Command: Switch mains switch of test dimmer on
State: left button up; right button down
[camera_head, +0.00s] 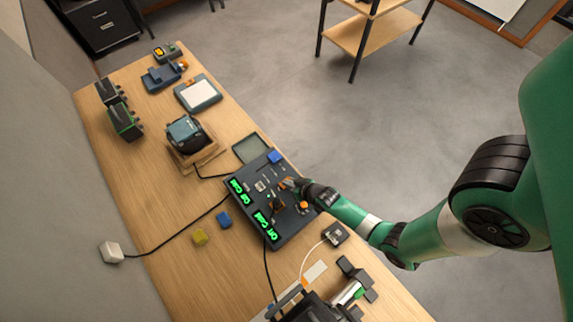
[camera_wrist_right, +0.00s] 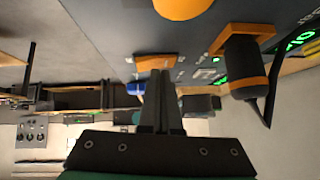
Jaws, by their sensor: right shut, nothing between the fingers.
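The dark test dimmer panel (camera_head: 288,223) lies on the wooden table with two lit green displays and several controls. My right gripper (camera_head: 290,184) reaches over its right edge from the right. In the right wrist view its fingers (camera_wrist_right: 157,75) are shut and empty, their tips at a flat orange part (camera_wrist_right: 155,62) on the panel. Whether they touch it I cannot tell. A black plug-like cylinder with an orange ring (camera_wrist_right: 246,68) stands beside the fingers, near a small green light (camera_wrist_right: 217,41). I cannot clearly identify the mains switch. My left gripper does not show.
Cables run off the panel. A blue cube (camera_head: 224,220) and a yellow cube (camera_head: 200,237) lie left of it. Black equipment (camera_head: 318,308) stands at the table's near end.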

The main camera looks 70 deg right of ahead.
notch_tip(320, 180, up, 5)
jog(key=p, duration=0.4)
jog(key=shift+w+a+p, duration=0.15)
jog(key=shift+p, duration=0.25)
jog(key=a+v, duration=0.2)
jog(key=v, duration=0.7)
jog(key=shift+w+f, duration=0.15)
jog(key=shift+w, duration=0.05)
jog(key=shift+d, duration=0.1)
